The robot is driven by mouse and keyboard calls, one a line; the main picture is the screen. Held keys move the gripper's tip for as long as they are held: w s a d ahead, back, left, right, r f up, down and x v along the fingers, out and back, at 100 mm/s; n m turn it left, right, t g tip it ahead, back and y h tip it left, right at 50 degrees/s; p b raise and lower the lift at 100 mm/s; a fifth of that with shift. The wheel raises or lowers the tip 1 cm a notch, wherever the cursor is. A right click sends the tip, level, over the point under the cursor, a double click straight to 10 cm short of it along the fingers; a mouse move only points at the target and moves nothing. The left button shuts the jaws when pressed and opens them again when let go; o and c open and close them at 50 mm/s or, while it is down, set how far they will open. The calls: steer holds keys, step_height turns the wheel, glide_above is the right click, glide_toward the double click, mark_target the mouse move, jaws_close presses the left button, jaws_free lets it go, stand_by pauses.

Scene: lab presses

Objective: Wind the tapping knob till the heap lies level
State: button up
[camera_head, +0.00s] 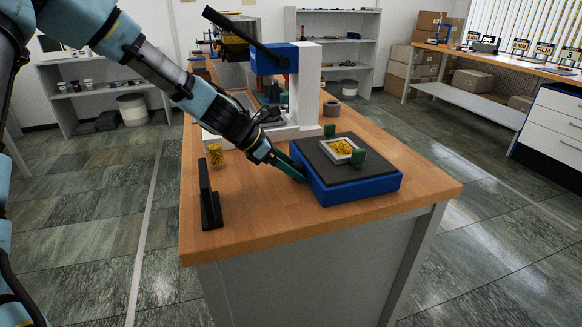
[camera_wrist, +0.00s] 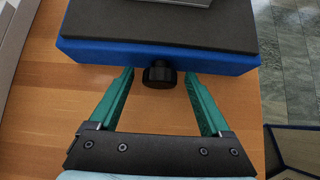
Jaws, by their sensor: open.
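The black tapping knob (camera_wrist: 159,75) sticks out of the side of the blue tapping base (camera_wrist: 75,52) in the wrist view. My gripper (camera_wrist: 158,78) is open, with one green finger on each side of the knob and visible gaps to it. In the head view my gripper (camera_head: 288,168) is at the left side of the blue base (camera_head: 365,190), and the knob is hidden there. The heap's exact shape is too small to tell.
A blue and white lever press (camera_head: 305,85) stands behind the base. The bench front is clear.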

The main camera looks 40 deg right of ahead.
jaws_close()
steer(key=shift+f+b, duration=0.25)
steer(key=shift+b, duration=0.7)
steer(key=t+b, duration=0.1)
steer(key=b, duration=0.1)
steer(key=shift+f+m+h+b, duration=0.1)
steer(key=shift+m+h+b, duration=0.2)
steer(key=shift+m+b, duration=0.1)
steer(key=shift+s+t+b, duration=0.1)
steer(key=shift+t+b, duration=0.3)
steer(key=shift+b, duration=0.65)
steer(key=shift+r+m+b, duration=0.25)
steer(key=shift+m+b, duration=0.05)
steer(key=shift+b, duration=0.15)
steer(key=shift+r, duration=0.1)
jaws_free()
steer(key=shift+s, duration=0.1)
steer(key=shift+a, duration=0.15)
